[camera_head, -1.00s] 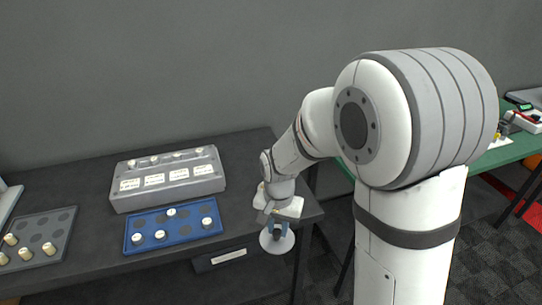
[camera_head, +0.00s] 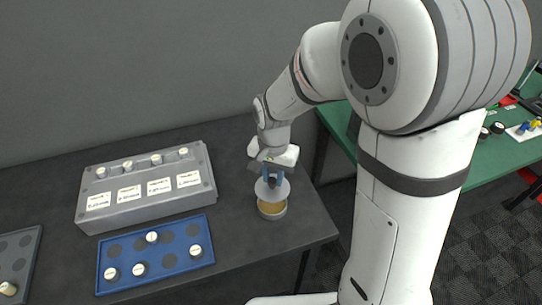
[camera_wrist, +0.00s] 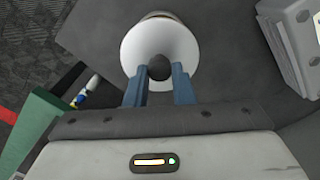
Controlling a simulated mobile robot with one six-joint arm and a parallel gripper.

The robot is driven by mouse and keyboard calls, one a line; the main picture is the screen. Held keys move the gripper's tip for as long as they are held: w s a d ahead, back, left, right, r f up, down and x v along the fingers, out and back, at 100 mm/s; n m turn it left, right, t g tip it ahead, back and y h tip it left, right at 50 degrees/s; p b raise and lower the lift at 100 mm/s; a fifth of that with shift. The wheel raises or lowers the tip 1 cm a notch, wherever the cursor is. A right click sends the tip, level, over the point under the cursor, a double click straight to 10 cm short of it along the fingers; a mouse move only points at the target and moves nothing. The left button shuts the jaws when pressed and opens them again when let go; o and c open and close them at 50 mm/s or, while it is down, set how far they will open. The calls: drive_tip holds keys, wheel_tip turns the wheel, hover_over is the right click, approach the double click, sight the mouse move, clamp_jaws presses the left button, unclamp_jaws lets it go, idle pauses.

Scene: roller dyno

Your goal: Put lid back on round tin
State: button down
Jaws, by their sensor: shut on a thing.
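The lid (camera_head: 279,190) is a pale round disc with a dark knob, and it also shows in the wrist view (camera_wrist: 160,44). My gripper (camera_head: 272,178) is shut on the lid's knob; its blue fingers flank the dark knob in the wrist view (camera_wrist: 159,76). The round tin (camera_head: 273,212) stands on the dark table near its right end, with a tan inside showing. The lid is held tilted or level above the tin's far part, covering some of its opening in the head view. In the wrist view only a sliver of the tin shows past the lid.
A grey box with labelled slots (camera_head: 146,203) stands left of the tin. A blue tray (camera_head: 115,249) with white-capped vials lies in front of it, and a grey tray (camera_head: 24,237) is at far left. A green table (camera_head: 486,160) stands at right. The table is clear around the tin.

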sight(273, 190)
drive_tip(key=shift+w, duration=0.2)
drive_tip(key=shift+f+b, duration=2.35)
drive_tip(key=shift+f, duration=0.85)
drive_tip(key=shift+s+f+b, duration=0.1)
drive_tip(key=shift+f+b, duration=0.05)
drive_tip(key=shift+b, duration=0.15)
drive_tip(key=c, duration=0.7)
unclamp_jaws()
drive_tip(key=shift+r+p, duration=2.55)
drive_tip(key=shift+r, duration=1.05)
